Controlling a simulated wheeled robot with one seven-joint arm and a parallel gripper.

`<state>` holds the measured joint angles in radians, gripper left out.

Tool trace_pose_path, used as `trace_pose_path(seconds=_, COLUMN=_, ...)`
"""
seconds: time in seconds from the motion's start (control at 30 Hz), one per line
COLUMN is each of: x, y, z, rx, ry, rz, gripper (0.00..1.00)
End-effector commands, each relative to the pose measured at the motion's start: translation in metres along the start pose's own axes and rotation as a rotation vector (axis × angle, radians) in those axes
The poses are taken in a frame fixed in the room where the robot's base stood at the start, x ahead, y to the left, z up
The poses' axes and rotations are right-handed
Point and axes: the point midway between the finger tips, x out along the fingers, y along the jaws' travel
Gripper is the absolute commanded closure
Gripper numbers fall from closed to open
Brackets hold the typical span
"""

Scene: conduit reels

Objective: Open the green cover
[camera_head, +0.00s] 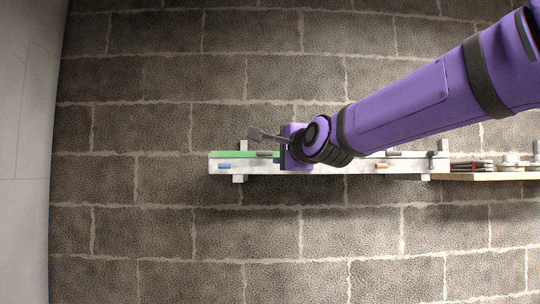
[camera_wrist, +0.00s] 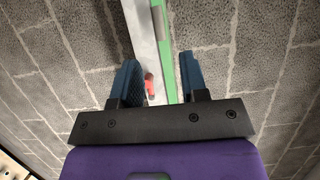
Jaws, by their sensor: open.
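The green cover (camera_head: 230,155) is a narrow green strip along the top of the left part of a long pale board (camera_head: 260,168) on the wall. My gripper (camera_wrist: 159,62) is open. In the head view its purple body is in front of the board, at the right end of the visible green, and hides part of both. In the wrist view the green cover (camera_wrist: 166,60) runs lengthwise between the two blue fingers, nearer the right one. I cannot tell whether a finger touches it. The cover looks closed, lying flat along the board.
A small blue piece (camera_head: 224,166) and an orange piece (camera_head: 382,166) are on the board's front. A red piece (camera_wrist: 150,84) shows beside the left finger. A wooden shelf (camera_head: 485,177) with several small items adjoins on the right. The block wall (camera_head: 150,230) below is clear.

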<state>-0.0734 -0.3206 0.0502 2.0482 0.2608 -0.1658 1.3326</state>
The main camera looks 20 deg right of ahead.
Motion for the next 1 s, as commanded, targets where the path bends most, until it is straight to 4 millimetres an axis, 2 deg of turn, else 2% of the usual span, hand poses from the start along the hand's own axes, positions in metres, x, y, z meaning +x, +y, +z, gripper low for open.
trace_pose_path(seconds=0.17, x=0.019, y=0.002, z=0.000, rx=-0.001, ry=0.000, rz=0.004, gripper=0.60)
trace_pose_path(seconds=0.6, x=0.087, y=0.002, z=-0.001, rx=-0.003, ry=0.001, rz=0.004, gripper=0.60)
trace_pose_path(seconds=0.8, x=0.102, y=0.001, z=0.000, rx=-0.003, ry=0.000, rz=0.003, gripper=0.60)
trace_pose_path(seconds=1.0, x=0.105, y=0.002, z=0.000, rx=-0.004, ry=0.000, rz=0.003, gripper=0.60)
